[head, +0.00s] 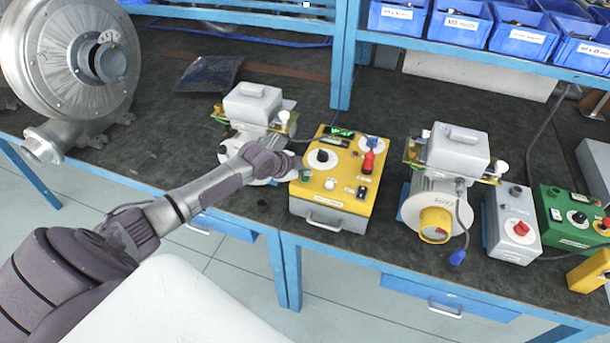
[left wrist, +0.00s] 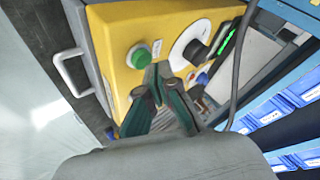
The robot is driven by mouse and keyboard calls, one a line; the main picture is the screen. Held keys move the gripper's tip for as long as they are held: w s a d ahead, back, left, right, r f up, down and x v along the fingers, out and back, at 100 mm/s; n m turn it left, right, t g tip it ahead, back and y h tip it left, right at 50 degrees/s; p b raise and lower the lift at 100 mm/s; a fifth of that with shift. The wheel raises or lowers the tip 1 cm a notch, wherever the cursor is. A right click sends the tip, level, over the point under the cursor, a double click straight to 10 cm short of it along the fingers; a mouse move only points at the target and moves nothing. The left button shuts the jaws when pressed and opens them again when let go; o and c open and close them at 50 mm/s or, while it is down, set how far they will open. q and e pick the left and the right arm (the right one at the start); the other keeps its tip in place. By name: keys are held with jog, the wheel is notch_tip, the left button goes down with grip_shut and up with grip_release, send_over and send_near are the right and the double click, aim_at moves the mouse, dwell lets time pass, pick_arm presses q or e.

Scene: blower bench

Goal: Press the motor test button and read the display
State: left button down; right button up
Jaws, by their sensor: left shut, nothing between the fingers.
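The yellow test box (head: 345,195) stands on the bench with knobs, a red lever (head: 368,162) and a small display (head: 342,132) with green lit characters. The display also shows in the left wrist view (left wrist: 228,41), but its characters are too small to read. A green button (left wrist: 138,57) sits on the panel near the handle side. My left gripper (head: 291,162) is at the left edge of the box. In the left wrist view its shut, empty fingers (left wrist: 160,80) are beside the green button; I cannot tell whether they touch the panel. My right gripper is out of view.
A grey motor unit (head: 253,105) stands behind my left wrist. Another motor (head: 440,190) with a yellow end cap is right of the box. A grey box with a red button (head: 512,228) and a green box (head: 572,215) stand farther right. A large blower (head: 70,60) occupies the left.

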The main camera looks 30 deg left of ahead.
aim_at(304, 179)
pick_arm(q)
jog(key=shift+r, duration=0.35)
notch_tip(304, 179, up, 5)
jog(key=p, duration=0.4)
jog(key=shift+p, duration=0.3)
jog(key=shift+f, duration=0.1)
dwell(0.4)
